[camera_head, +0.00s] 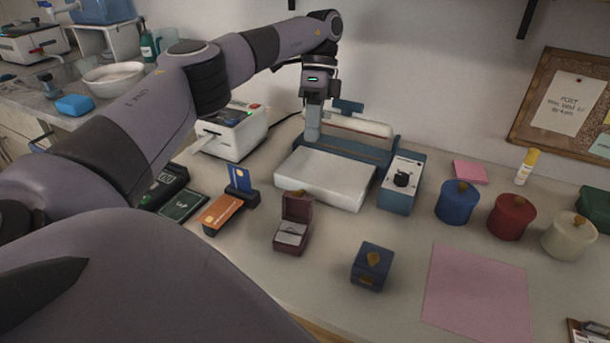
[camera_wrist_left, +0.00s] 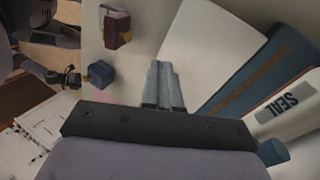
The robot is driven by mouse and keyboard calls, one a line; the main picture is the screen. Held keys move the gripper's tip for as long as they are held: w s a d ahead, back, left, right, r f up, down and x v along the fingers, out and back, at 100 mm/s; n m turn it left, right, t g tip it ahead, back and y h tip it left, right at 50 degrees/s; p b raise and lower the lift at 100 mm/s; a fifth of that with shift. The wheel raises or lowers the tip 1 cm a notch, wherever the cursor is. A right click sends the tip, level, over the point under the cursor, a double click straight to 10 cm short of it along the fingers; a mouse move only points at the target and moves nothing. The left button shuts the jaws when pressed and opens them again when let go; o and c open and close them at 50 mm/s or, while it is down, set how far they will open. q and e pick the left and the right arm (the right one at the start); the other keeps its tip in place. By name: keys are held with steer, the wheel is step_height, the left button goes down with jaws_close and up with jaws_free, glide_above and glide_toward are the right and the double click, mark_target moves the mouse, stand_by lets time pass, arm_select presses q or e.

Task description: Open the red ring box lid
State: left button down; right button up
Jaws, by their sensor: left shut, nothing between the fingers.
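The dark red ring box (camera_head: 292,222) stands on the table in the head view with its lid raised, showing a pale insert with a ring. It also shows in the left wrist view (camera_wrist_left: 116,29). A dark blue ring box (camera_head: 371,266) with a gold emblem stands to its right, shut; the wrist view shows it too (camera_wrist_left: 100,74). My left gripper (camera_head: 313,135) is shut and empty, above the back of the white pad, apart from both boxes. Its closed fingers show in the wrist view (camera_wrist_left: 163,84).
A heat sealer with a white pad (camera_head: 322,179) and a blue control box (camera_head: 401,183) stand behind the boxes. A card stand (camera_head: 231,208) is at left. Blue (camera_head: 457,202), red (camera_head: 511,217) and cream (camera_head: 568,235) jars stand right. A pink sheet (camera_head: 477,293) lies at front right.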

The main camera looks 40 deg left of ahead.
mark_target(299, 202)
arm_select(q)
steer(key=x, duration=0.8)
steer(key=shift+s+d+r, duration=0.1)
steer(key=shift+s+r, duration=0.1)
steer(key=shift+r, duration=0.05)
steer(key=shift+s+d+r, duration=0.1)
steer(key=shift+s+d, duration=0.35)
steer(key=shift+s, duration=0.25)
steer(key=shift+s+d+r, duration=0.1)
steer(key=shift+s+d, duration=0.35)
steer(key=shift+s, duration=0.3)
arm_select(e)
steer(key=shift+w+a, duration=0.1)
arm_select(q)
steer(key=shift+s+d+r+t+p, duration=0.15)
steer(key=shift+s+r+t+p, duration=0.2)
steer(key=shift+p, duration=0.75)
steer(key=shift+s+d+r+t+y+p, duration=0.2)
steer(key=shift+s+d+t+y+p, duration=0.25)
steer(key=shift+p, duration=0.55)
steer(key=shift+a, duration=0.15)
arm_select(e)
steer(key=shift+s+d+r, duration=0.45)
steer(key=shift+s+r, duration=0.05)
steer(key=shift+r, duration=0.15)
steer(key=shift+s+d+r, duration=0.4)
steer(key=shift+s+r, duration=0.05)
steer(key=shift+r, duration=0.15)
